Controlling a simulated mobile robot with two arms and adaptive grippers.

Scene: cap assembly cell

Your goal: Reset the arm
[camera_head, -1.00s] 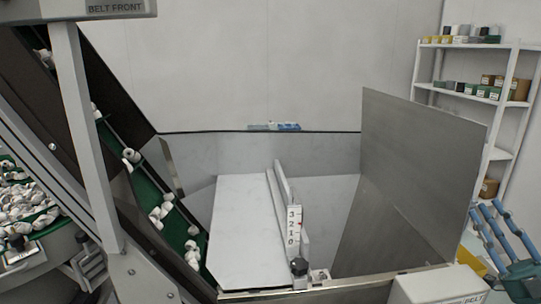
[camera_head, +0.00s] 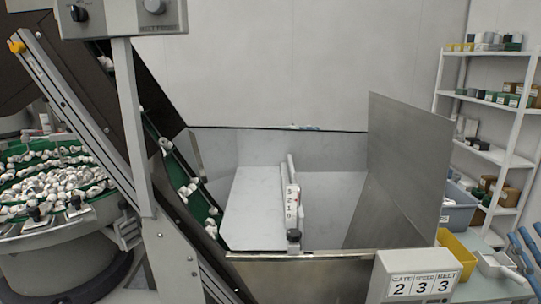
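My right gripper (camera_head: 521,243) shows at the lower right edge of the head view as blue finger bars. It is partly cut off by the picture edge, and I see nothing held between the bars. Whether they are open or shut is not clear. It is to the right of a white scoop (camera_head: 497,266) and the yellow bin (camera_head: 459,248). My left gripper is not in view.
A bowl feeder (camera_head: 50,255) full of white caps and a sloping green belt (camera_head: 188,182) stand at left. A hopper with a tall metal plate (camera_head: 405,165) is in the middle. Shelves (camera_head: 490,155) stand at the right.

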